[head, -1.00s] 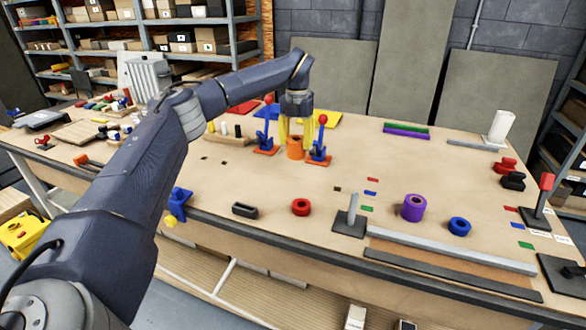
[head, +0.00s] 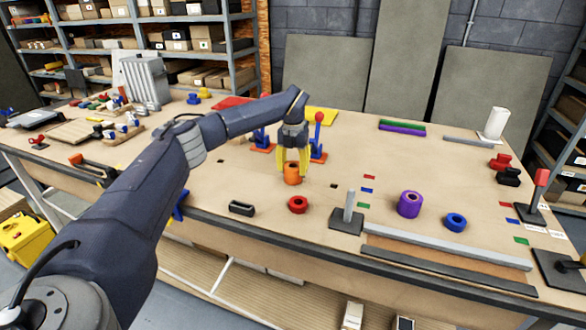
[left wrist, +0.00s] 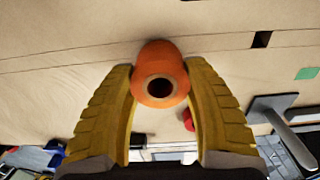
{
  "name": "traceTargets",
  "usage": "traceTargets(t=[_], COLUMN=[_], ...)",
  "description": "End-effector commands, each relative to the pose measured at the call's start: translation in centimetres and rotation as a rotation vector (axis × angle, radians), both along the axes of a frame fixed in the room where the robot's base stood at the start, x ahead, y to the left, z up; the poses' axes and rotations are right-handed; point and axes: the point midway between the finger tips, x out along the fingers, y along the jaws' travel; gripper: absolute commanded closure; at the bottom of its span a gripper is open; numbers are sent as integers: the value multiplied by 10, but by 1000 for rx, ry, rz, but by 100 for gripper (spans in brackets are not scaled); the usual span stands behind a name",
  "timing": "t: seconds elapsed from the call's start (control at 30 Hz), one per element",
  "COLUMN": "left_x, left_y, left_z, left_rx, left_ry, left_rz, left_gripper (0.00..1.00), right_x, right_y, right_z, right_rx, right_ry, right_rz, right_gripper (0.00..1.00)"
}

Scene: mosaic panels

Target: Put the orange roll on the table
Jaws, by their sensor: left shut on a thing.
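The orange roll (head: 292,174) is between the yellow fingers of my left gripper (head: 291,166), which is shut on it. In the left wrist view the orange roll (left wrist: 160,74) shows its pale core and dark hole, with my left gripper's fingertips (left wrist: 160,82) at its two sides. The roll is over the wooden table (head: 330,215), in front of the blue and orange stands. I cannot tell whether its underside touches the tabletop. My right gripper is not in view.
A red roll (head: 298,204) lies just in front, with a black holder (head: 242,208) to its left. A grey post on a plate (head: 348,215), a purple roll (head: 409,204) and a blue roll (head: 455,222) stand to the right. Blue stands (head: 317,140) are behind.

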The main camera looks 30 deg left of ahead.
Motion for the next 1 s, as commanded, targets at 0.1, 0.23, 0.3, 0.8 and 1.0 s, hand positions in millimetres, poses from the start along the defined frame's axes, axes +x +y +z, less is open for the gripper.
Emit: traceTargets(t=[0.1,0.23,0.3,0.8,1.0], left_x=[0,0,0,0,1], left_y=[0,0,0,0,0], left_z=[-2,-2,-2,-4,5], left_rx=[-1,0,0,0,1], left_ry=[-1,-1,-1,0,-3], left_rz=[0,0,0,0,0], left_gripper=[82,82,82,28,28], right_x=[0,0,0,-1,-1], right_y=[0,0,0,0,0], right_z=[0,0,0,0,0], right_rx=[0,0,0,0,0], right_ry=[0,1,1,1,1], right_rz=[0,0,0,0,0], right_gripper=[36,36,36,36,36])
